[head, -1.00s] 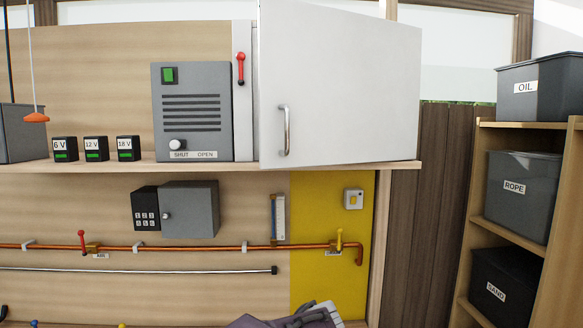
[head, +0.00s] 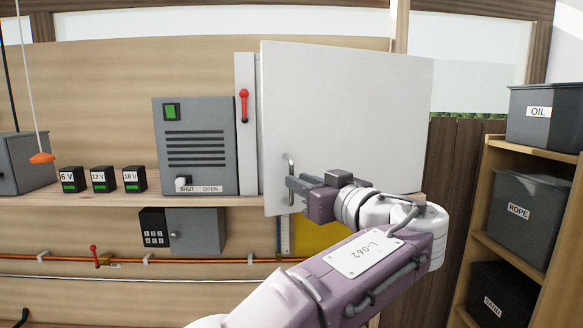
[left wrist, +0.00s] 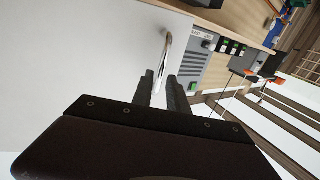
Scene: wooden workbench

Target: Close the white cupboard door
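The white cupboard door (head: 350,110) stands partly open, its handle side at the left swung out towards me. Its metal bar handle (head: 290,163) is near that edge. My left gripper (head: 290,184) is at the lower part of the handle. In the left wrist view the handle (left wrist: 167,45) runs down between the two dark fingers (left wrist: 161,84), which stand apart with a gap around the bar. The white door panel (left wrist: 80,60) fills the left of that view. The cupboard's inside is hidden behind the door. My right gripper is not in view.
A grey vented box (head: 195,145) and a red lever (head: 244,105) stand just left of the door. Several small black voltage blocks (head: 103,179) line the shelf (head: 150,201). A rack with bins (head: 517,205) is at the right. A copper pipe (head: 200,261) runs below.

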